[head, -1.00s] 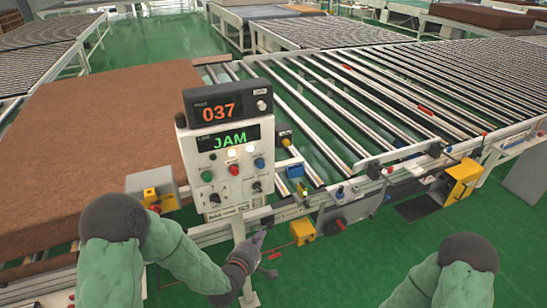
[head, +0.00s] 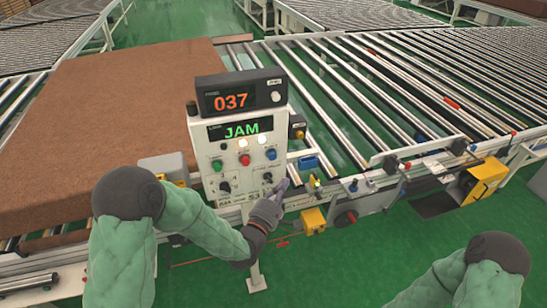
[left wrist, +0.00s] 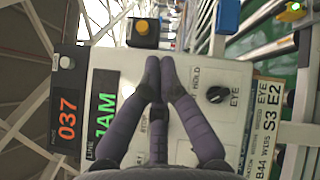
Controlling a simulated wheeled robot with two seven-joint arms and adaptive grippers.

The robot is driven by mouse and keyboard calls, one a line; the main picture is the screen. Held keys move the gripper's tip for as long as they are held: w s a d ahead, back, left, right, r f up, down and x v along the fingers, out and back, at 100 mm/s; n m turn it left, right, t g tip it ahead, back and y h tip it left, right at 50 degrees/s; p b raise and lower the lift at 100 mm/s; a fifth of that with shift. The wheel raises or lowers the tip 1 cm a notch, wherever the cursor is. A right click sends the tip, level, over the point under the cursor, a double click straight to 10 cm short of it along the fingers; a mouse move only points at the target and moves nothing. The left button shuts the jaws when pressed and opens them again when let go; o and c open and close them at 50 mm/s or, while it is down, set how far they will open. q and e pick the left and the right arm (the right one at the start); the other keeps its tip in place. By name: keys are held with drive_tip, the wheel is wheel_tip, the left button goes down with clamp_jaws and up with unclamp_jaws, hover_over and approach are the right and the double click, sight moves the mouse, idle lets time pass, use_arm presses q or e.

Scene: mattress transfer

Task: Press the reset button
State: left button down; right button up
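The white control panel (head: 232,188) stands upright with green (head: 217,165), red (head: 245,159) and blue (head: 271,154) buttons. I cannot read which is labelled reset. Its displays read 037 (head: 231,102) and JAM (head: 241,131). My left gripper (head: 284,183) is in front of the panel's lower right, below the blue button. In the left wrist view my left gripper's fingers (left wrist: 160,65) are drawn together with nothing between them. They point across the panel face and hide some buttons there. Whether they touch it I cannot tell. My right gripper is out of view.
Two black knobs (head: 268,178) sit low on the panel. A brown mattress (head: 110,120) lies left, behind the panel. Roller conveyors (head: 370,90) extend right. Green floor (head: 350,265) is clear in front.

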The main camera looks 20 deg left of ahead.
sight(275, 156)
use_arm(q)
drive_tip(key=w+a, duration=0.5)
drive_tip(key=w, duration=0.2)
idle(0.3)
drive_tip(key=shift+w, duration=0.1)
idle(1.3)
drive_tip(key=shift+w+a+b, duration=0.2)
drive_tip(key=shift+w+b, duration=0.15)
drive_tip(key=shift+b, duration=0.15)
drive_tip(key=shift+w+a+b, duration=0.35)
drive_tip(key=shift+w+a, duration=0.1)
drive_tip(key=shift+w, duration=0.2)
idle(1.4)
drive_tip(key=shift+s+d, duration=0.7)
drive_tip(key=shift+s, duration=0.35)
